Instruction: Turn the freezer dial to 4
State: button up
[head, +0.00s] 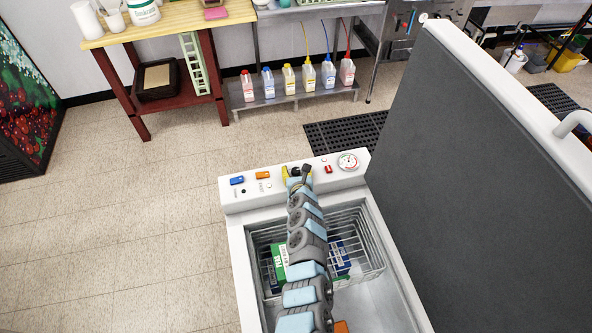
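The white freezer (234,205) stands in the lower middle of the head view with its lid (480,150) raised at the right. Its control panel (325,183) runs along the far edge. My arm reaches over the open freezer to the middle of this panel. My gripper (300,171) is at the panel, small and dark. A bit of yellow (285,172) shows just left of it. The freezer dial is not clearly visible; my gripper and wrist cover that part of the panel. Its setting cannot be read, and I cannot tell whether the gripper touches it.
The panel also has a blue switch (237,181), an orange switch (263,175), a red switch (328,169) and a round gauge (348,161). A wire basket (372,262) with boxes hangs inside the freezer. The raised lid blocks the right side. Floor is clear at left.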

grip_shut()
jog(key=shift+a+p, duration=0.1)
jog(key=shift+p, duration=0.3)
